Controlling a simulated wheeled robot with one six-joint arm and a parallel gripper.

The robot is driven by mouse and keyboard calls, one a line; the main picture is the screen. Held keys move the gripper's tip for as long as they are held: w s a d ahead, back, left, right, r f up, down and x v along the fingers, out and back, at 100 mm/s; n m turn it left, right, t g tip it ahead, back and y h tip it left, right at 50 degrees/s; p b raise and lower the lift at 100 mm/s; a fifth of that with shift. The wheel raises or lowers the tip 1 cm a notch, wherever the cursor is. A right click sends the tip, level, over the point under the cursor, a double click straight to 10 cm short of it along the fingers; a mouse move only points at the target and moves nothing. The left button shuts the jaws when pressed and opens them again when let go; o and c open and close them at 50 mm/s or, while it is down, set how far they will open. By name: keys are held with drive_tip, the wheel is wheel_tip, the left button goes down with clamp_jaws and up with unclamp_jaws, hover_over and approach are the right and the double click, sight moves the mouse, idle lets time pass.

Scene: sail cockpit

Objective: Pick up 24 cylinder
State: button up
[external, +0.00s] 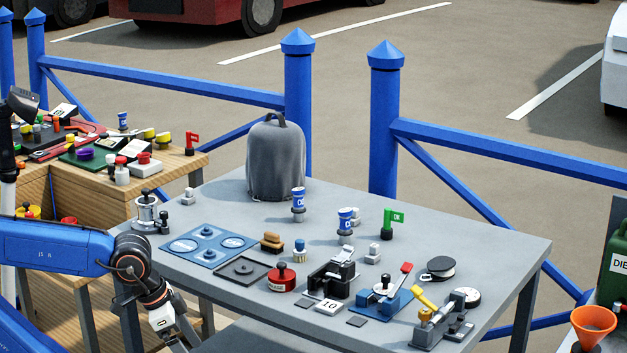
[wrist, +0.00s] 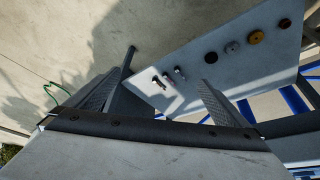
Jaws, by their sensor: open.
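No number 24 can be read on any cylinder in either view, so I cannot tell which one it is. In the wrist view, small cylindrical pieces (wrist: 180,71) and several round pieces, including an orange-brown one (wrist: 256,37), stand in a row on a grey surface (wrist: 215,95). My gripper (wrist: 168,68) is open, its two fingers apart. Small pieces appear between the fingers in the picture, with the fingers nearer the camera; nothing is held. In the external view, my wrist is at the lower left beside the grey table (external: 215,265); the fingertips are not clearly visible.
The grey table holds a grey covered object (external: 276,160), blue-and-white cylinders (external: 298,198), a red round container (external: 281,279), a block marked 10 (external: 329,306) and a green flag (external: 393,217). A crowded wooden table (external: 170,185) stands left. A blue fence (external: 385,130) runs behind.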

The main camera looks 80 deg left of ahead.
drive_tip(key=shift+c, duration=0.3)
drive_tip(key=c, duration=1.4)
